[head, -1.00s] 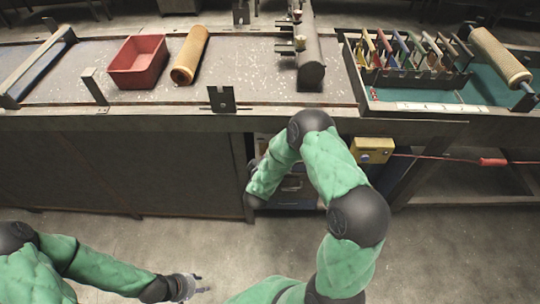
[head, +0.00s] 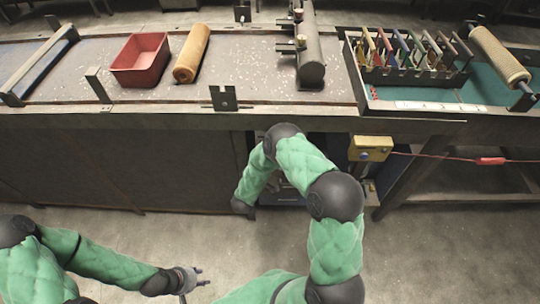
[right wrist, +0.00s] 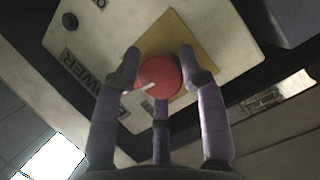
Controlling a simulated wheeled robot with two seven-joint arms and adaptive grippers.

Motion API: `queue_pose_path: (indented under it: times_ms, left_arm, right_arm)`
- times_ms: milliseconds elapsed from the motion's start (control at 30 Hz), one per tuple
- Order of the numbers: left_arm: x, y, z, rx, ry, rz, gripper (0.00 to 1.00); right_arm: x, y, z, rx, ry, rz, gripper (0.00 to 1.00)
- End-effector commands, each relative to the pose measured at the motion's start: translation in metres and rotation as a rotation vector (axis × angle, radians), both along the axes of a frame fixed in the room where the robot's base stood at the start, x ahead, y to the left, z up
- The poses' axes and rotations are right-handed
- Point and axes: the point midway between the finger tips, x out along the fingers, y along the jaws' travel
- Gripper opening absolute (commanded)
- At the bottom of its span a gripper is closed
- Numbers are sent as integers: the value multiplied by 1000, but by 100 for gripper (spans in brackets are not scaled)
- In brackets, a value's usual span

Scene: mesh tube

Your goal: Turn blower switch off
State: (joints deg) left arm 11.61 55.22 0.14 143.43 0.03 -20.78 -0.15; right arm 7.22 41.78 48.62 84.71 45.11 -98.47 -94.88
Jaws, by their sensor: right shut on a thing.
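In the right wrist view, the blower switch is a red round knob (right wrist: 160,78) with a white pointer mark. It sits on a yellow diamond-shaped plate (right wrist: 190,38) on a pale panel (right wrist: 103,32) with a partly covered label ending in "OWER". My right gripper (right wrist: 160,70) is shut on the knob, its three fingers around it. In the head view, my right arm reaches under the bench and hides the switch and that gripper. My left gripper (head: 197,277) is open and empty over the floor at lower left, away from the bench.
The bench top holds a red bin (head: 140,60), a tan roll (head: 191,54), a dark cylinder (head: 310,62) and a rack of coloured frames (head: 415,55). A yellow box (head: 371,147) with a red cable (head: 440,157) is under the bench edge, right of my arm.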

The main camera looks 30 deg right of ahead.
Motion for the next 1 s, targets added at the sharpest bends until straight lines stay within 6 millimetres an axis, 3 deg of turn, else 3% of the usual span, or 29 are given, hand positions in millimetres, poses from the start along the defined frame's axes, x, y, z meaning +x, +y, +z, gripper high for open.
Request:
queue_pose_path:
  times_ms: [400,967,1000]
  left_arm:
    - [0,0,-3,0,0,0,40]
    - [0,0,-3,0,0,0,40]
    - [0,0,-3,0,0,0,40]
  right_arm:
    - [3,3,-2,-157,98,12,8]
    - [2,4,-4,-179,117,14,8]
    - [2,4,-4,-179,116,15,49]
